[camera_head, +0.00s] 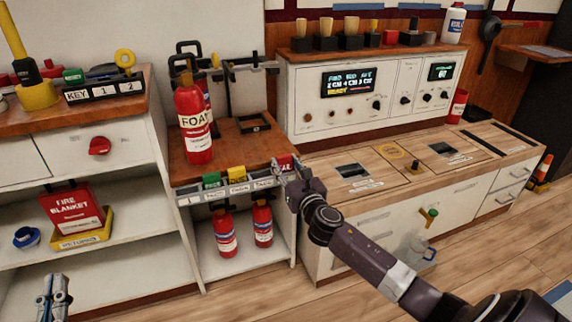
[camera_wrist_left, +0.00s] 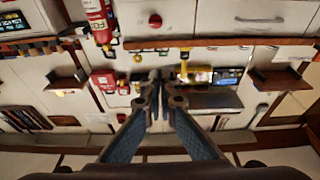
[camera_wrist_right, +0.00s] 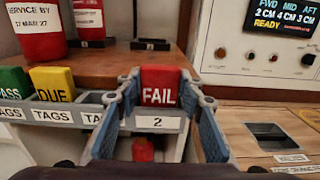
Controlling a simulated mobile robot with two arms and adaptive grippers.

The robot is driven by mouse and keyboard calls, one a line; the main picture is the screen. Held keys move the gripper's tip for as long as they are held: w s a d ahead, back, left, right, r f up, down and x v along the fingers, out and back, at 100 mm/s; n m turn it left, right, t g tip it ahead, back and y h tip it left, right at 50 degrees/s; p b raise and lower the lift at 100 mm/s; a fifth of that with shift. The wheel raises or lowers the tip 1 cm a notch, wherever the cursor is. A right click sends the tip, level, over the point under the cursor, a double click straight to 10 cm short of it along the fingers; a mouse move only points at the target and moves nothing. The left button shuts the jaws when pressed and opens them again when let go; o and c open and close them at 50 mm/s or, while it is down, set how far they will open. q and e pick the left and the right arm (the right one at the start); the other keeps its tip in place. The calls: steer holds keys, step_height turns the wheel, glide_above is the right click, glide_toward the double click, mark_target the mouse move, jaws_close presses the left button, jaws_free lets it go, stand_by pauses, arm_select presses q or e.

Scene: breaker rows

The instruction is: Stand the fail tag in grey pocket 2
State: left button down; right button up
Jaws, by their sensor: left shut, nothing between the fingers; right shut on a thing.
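The red fail tag (camera_wrist_right: 160,86) is upright in the right wrist view, its white FAIL lettering facing me. It also shows in the head view (camera_head: 284,161). My right gripper (camera_wrist_right: 160,93) is shut on it, with a finger at each side. The grey pocket labelled 2 (camera_wrist_right: 157,123) is directly below and in front of the tag. The tag's lower edge meets the pocket's rim in this view; I cannot tell how deep it sits. My left gripper (camera_head: 54,291) is shut and empty, low at the left, far from the tag.
A green PASS tag (camera_wrist_right: 13,83) and a yellow DUE tag (camera_wrist_right: 53,84) stand in the grey row to the left. A foam extinguisher (camera_head: 194,125) stands on the wooden top behind. The counter with dark openings (camera_head: 354,170) lies to the right.

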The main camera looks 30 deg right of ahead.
arm_select(q)
steer(key=shift+r, duration=0.1)
arm_select(e)
steer(key=shift+f, duration=0.1)
steer(key=shift+f+b, duration=0.3)
steer(key=shift+f, duration=0.05)
steer(key=o, duration=1)
arm_select(q)
steer(key=r, duration=0.1)
steer(key=r+t, duration=0.1)
steer(key=shift+s+d+r+h, duration=0.15)
steer(key=shift+s+r+h, duration=0.15)
steer(key=shift+s+h, duration=0.1)
steer(key=shift+f, duration=0.1)
arm_select(e)
steer(key=shift+s, duration=0.25)
steer(key=v, duration=1.1)
steer(key=shift+s, duration=0.25)
